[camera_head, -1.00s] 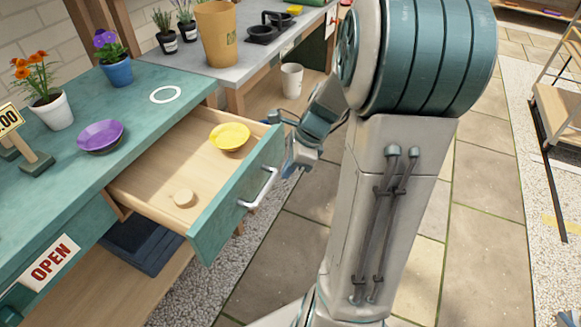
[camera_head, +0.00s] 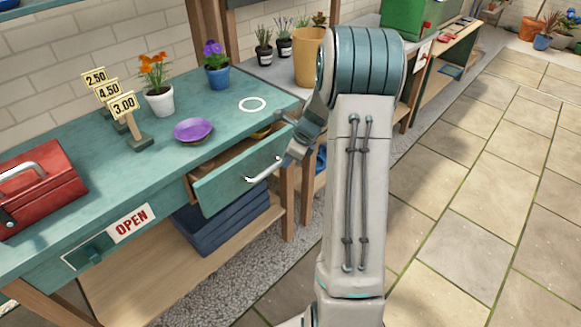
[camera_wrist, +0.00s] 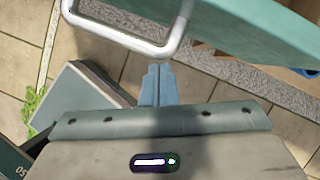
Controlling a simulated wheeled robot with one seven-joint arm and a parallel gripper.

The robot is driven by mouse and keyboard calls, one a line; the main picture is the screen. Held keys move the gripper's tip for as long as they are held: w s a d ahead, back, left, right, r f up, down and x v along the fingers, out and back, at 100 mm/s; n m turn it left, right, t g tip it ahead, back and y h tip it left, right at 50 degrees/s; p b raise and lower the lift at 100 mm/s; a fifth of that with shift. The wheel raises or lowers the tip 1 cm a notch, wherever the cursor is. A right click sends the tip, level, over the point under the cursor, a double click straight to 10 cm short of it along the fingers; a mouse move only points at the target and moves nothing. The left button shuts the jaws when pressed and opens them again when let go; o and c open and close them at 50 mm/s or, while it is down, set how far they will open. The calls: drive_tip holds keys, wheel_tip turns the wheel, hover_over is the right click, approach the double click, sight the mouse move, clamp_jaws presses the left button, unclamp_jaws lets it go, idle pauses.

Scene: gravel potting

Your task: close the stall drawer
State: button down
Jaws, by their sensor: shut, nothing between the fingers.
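The stall drawer (camera_head: 238,178) under the teal counter is partly open, with a narrow strip of its inside showing. Its pale metal handle (camera_head: 264,171) sits on the teal front. A yellow dish (camera_head: 261,133) inside is mostly hidden by the counter. My gripper (camera_head: 286,158) is by the right part of the drawer front, near the handle. The drawer front (camera_wrist: 255,30) is at upper right. I cannot tell whether the tips touch it.
The counter (camera_head: 75,190) holds a purple dish (camera_head: 193,130), price signs (camera_head: 124,106), flower pots and a red toolbox (camera_head: 40,190). Dark blue crates (camera_head: 225,220) stand on the shelf below. The paved floor (camera_head: 470,200) to the right is clear.

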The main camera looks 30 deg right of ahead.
drive_tip(key=w, duration=0.2)
drive_tip(key=w+a+p, duration=0.1)
drive_tip(key=w, duration=0.1)
drive_tip(key=w+a+p, duration=0.1)
drive_tip(key=w, duration=0.2)
drive_tip(key=shift+a, duration=0.2)
drive_tip(key=shift+w+a, duration=0.1)
drive_tip(key=shift+a, duration=0.05)
drive_tip(key=shift+s+d, duration=0.2)
drive_tip(key=shift+s+d+f, duration=0.1)
drive_tip(key=shift+s+d, duration=0.85)
drive_tip(key=shift+d, duration=0.2)
approach(274, 146)
drive_tip(key=s+d, duration=0.1)
drive_tip(key=s+d+f, duration=0.1)
drive_tip(key=shift+s+d+f+p, duration=0.1)
drive_tip(key=shift+s+d+p, duration=0.15)
drive_tip(key=shift+p, duration=0.1)
